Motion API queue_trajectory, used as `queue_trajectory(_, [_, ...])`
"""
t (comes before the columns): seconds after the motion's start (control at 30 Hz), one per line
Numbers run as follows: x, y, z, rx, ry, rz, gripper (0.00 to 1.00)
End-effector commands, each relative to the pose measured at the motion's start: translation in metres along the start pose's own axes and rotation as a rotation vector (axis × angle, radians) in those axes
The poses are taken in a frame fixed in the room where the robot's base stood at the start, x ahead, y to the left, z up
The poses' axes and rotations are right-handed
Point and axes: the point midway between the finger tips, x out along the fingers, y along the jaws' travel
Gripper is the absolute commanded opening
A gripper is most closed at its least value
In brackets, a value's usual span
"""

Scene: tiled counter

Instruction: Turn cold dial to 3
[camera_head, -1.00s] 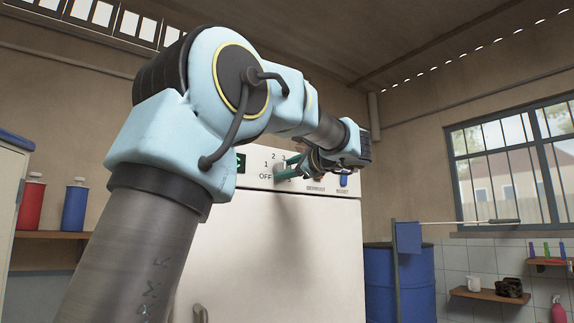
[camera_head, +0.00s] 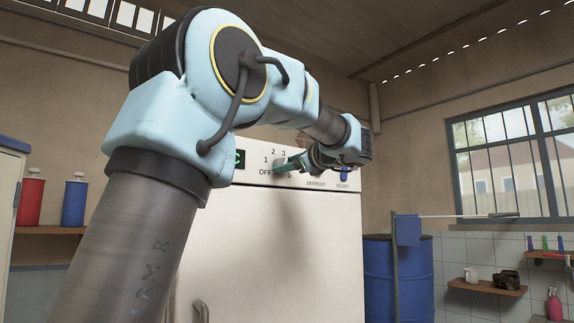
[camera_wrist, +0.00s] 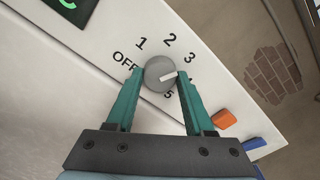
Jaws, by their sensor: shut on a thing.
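The round grey cold dial (camera_wrist: 160,73) sits on a white panel, ringed by the printed marks OFF, 1, 2, 3 and 5. Its white pointer line points right, between the 3 and the 5, toward a mark mostly hidden by a finger. My gripper (camera_wrist: 160,75) is shut on the dial, one teal finger at its left side and one at its right. In the head view my gripper (camera_head: 284,164) is at the top panel of the white appliance (camera_head: 270,250), and its fingers mostly hide the dial.
An orange switch (camera_wrist: 223,119) and a blue switch (camera_wrist: 252,144) are close to the right finger. A green-lit display (camera_wrist: 72,8) is at the upper left. A blue barrel (camera_head: 400,280) stands right of the appliance.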

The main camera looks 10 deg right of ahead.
Motion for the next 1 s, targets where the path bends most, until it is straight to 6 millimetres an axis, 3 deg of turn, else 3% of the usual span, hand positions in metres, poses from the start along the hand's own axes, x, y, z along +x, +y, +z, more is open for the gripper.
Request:
queue_trajectory(0.07, [0.000,0.001,-0.002,0.001,0.002,0.001,0.00])
queue_trajectory(0.1, [0.000,0.001,-0.002,0.001,0.002,0.001,0.55])
queue_trajectory(0.33, [0.000,0.000,-0.001,0.000,0.001,0.001,0.81])
queue_trajectory(0.67, [-0.004,0.000,-0.001,-0.001,0.001,0.000,0.83])
queue_trajectory(0.77, [-0.015,0.001,-0.003,-0.001,0.003,-0.003,0.83])
queue_trajectory(1.0, [-0.062,0.001,-0.004,-0.002,0.003,-0.004,0.83])
